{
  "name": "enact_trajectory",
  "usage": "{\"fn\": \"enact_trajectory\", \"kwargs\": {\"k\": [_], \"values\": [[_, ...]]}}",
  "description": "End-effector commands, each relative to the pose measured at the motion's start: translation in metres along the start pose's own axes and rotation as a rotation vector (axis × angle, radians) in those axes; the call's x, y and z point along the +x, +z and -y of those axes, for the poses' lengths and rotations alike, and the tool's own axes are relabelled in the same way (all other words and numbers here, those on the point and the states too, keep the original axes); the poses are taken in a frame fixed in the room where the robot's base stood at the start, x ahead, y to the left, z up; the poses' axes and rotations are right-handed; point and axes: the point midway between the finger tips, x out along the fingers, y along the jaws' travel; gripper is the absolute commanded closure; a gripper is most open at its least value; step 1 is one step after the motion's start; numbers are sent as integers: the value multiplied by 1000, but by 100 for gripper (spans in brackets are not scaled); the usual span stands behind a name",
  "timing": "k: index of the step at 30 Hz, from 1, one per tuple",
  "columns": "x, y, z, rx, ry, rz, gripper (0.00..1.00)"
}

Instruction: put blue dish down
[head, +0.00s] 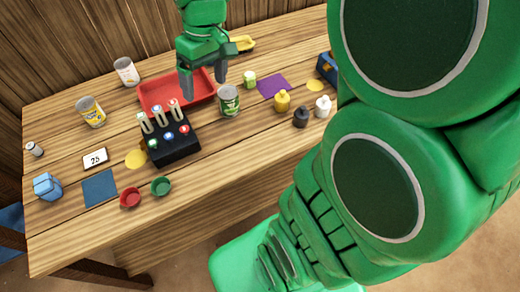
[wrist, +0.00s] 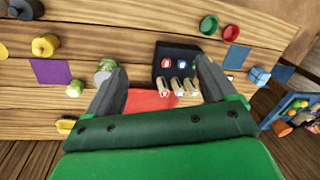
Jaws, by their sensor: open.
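I cannot make out a blue dish in either view. A red dish (head: 130,197) and a green dish (head: 161,186) stand at the table's near left edge; the red dish (wrist: 208,25) and green dish (wrist: 231,32) also show in the wrist view. My gripper (head: 204,82) is open and empty, above the table over the red tray (head: 150,97). A blue square mat (head: 100,188) lies left of the dishes with nothing on it.
A black box (head: 172,148) with several upright pale pieces stands before the tray. A green can (head: 229,100) is close to its right. Yellow, black and white pots, a purple mat (head: 272,86) and a blue block (head: 46,186) share the table (head: 70,226).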

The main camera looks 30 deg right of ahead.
Motion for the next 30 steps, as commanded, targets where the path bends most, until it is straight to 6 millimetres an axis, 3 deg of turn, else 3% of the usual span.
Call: {"fn": "enact_trajectory", "kwargs": {"k": [9,18,24,30], "values": [[8,93,28,150,60,68,15],[21,171,40,302,125,109,15],[28,197,44,355,142,125,15],[29,200,44,364,144,127,15]]}}
